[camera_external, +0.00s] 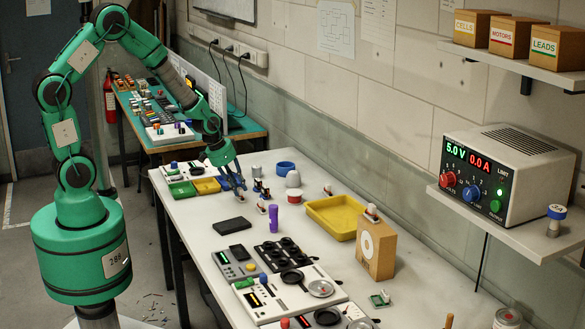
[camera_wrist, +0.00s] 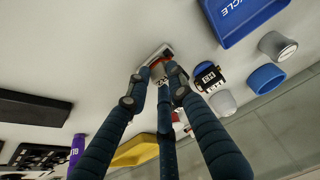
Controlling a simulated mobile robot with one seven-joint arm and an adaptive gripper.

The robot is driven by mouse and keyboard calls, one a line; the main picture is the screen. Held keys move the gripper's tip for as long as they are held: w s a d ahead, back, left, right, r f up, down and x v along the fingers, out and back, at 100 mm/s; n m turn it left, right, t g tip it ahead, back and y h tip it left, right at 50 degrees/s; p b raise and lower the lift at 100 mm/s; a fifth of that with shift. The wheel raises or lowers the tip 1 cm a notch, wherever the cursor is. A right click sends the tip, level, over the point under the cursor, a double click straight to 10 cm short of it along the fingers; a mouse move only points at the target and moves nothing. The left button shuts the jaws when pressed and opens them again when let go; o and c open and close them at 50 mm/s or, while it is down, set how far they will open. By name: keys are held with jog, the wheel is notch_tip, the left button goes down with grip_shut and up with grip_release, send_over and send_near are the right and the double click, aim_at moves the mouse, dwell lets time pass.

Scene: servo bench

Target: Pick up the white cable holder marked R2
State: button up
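A small white cable holder (camera_wrist: 154,57) with a reddish part and a dark-marked label lies between my gripper's fingertips (camera_wrist: 158,76) in the wrist view. The label is partly covered and I cannot read it surely. The fingertips stand close on both sides of the holder; whether they press on it I cannot tell. In the external view my gripper (camera_external: 233,184) points down, low over the back part of the bench, and its fingers hide most of what is between them. A black-and-white labelled piece with a blue top (camera_wrist: 208,76) stands just right of the fingers in the wrist view.
A blue tray (camera_wrist: 240,18), a grey-capped cup (camera_wrist: 277,46) and a blue ring (camera_wrist: 266,78) lie beyond. A purple cylinder (camera_external: 273,218), black box (camera_external: 231,225) and yellow tray (camera_external: 333,214) stand nearer on the bench (camera_external: 198,232). Small holders crowd the gripper's right side.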

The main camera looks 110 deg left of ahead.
jog(key=shift+r, duration=0.1)
grip_shut()
jog(key=shift+r, duration=0.45)
notch_tip(320, 180, up, 3)
jog(key=shift+s+d+f+p, duration=0.1)
jog(key=shift+d+p, duration=0.05)
jog(key=shift+p, duration=0.55)
jog(key=s+d+r+p, duration=0.1)
jog(key=s+d, duration=0.9)
jog(key=d, duration=0.2)
jog(key=shift+s+r, duration=0.1)
